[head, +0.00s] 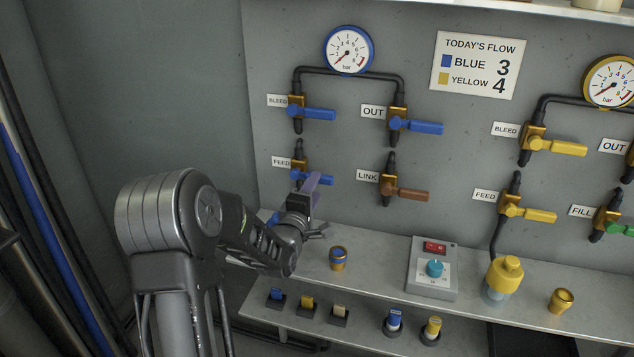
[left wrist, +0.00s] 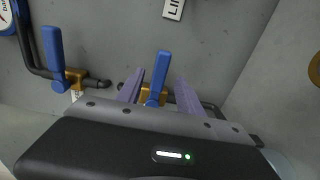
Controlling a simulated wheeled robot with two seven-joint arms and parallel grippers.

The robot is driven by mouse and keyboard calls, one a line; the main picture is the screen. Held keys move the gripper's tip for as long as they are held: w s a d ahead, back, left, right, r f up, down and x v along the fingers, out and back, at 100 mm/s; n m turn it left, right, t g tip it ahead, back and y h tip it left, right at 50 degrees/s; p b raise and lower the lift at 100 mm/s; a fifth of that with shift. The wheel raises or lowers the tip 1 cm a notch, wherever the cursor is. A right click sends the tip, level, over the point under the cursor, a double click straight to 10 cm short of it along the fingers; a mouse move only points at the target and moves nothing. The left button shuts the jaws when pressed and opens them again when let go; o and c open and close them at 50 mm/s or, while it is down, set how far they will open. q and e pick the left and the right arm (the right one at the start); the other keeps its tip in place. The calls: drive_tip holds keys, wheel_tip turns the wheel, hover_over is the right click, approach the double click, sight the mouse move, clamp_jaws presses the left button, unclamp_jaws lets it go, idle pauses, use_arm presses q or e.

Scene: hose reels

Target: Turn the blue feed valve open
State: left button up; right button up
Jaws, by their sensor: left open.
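The blue feed valve has a blue lever (head: 321,180) on a brass body (head: 298,173), beside the FEED label (head: 281,162), at the lower left of the panel. Its lever points right, across the vertical pipe. My left gripper (head: 307,189) is at this valve, partly covering it. In the left wrist view, the feed lever (left wrist: 161,72) stands between the two purple fingers of my open left gripper (left wrist: 158,90). Gaps show on both sides of the lever. My right gripper is not in view.
The blue bleed valve (head: 317,114) is just above the feed valve, and the brown link lever (head: 408,193) is to its right. A shelf (head: 375,277) below holds a brass-and-blue cup (head: 338,258) and a grey control box (head: 434,268). A wall stands at the left.

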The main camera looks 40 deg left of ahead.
use_arm(q)
drive_tip(key=x, duration=0.2)
drive_tip(key=shift+w+a, duration=0.1)
drive_tip(key=shift+w, duration=0.3)
drive_tip(key=shift+c, duration=0.5)
clamp_jaws()
idle(0.7)
